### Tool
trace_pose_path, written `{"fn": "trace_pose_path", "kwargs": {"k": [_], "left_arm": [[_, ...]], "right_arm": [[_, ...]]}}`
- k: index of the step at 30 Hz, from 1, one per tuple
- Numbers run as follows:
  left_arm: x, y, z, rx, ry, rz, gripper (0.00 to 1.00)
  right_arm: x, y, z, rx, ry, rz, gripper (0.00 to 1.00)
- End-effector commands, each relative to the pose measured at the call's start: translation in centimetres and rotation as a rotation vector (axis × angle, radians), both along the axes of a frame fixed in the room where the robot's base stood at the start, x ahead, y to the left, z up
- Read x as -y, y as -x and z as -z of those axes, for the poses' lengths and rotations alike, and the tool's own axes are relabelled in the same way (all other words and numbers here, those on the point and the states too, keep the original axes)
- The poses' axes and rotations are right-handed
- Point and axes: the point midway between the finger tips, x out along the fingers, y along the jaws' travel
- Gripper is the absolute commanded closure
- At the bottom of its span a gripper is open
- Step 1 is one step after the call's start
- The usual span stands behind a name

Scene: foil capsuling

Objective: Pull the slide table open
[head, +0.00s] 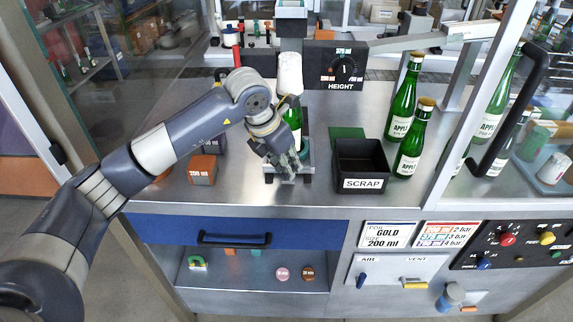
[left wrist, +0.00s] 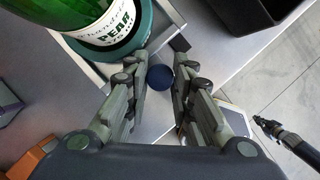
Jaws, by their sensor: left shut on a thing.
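The slide table (head: 307,172) is a small pale metal plate on the steel worktop, under the white capsuling head (head: 289,73). A green bottle (head: 291,112) stands on it; in the left wrist view the bottle (left wrist: 75,12) is labelled PEAR and sits in a round teal holder (left wrist: 142,28). The slide table's rim (left wrist: 172,14) also shows there. My left gripper (head: 288,168) is at its front. In the left wrist view, the fingers of the left gripper (left wrist: 160,84) are on both sides of a dark blue ball knob (left wrist: 160,77).
A black SCRAP bin (head: 361,158) stands close on the right. Green APPLE bottles (head: 409,140) stand beyond it. An orange-brown 200 ml block (head: 202,170) is on the left. A blue drawer front (head: 180,231) with a black handle lies below the worktop edge.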

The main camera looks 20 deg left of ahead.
Motion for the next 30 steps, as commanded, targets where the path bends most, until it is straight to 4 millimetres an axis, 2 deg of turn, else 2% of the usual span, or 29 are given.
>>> {"fn": "trace_pose_path", "kwargs": {"k": [13, 14, 15, 25, 30], "left_arm": [[-0.1, -0.1, -0.2, 0.005, 0.000, -0.002, 1.00], [-0.1, -0.1, -0.2, 0.005, 0.000, -0.002, 0.73], [-0.1, -0.1, -0.2, 0.005, 0.000, -0.002, 0.69], [-0.1, -0.1, -0.2, 0.003, 0.000, -0.002, 0.69], [-0.4, 0.4, -1.7, 0.007, 0.000, -0.002, 0.69]], "right_arm": [[0.0, -0.6, 0.0, 0.009, -0.001, -0.001, 1.00], [0.0, -0.6, 0.0, 0.009, -0.001, -0.001, 1.00], [0.0, -0.6, 0.0, 0.009, -0.001, -0.001, 1.00], [0.3, -0.3, 0.0, 0.005, 0.003, -0.002, 1.00], [0.2, -0.3, 0.0, 0.005, 0.002, -0.002, 1.00]]}}
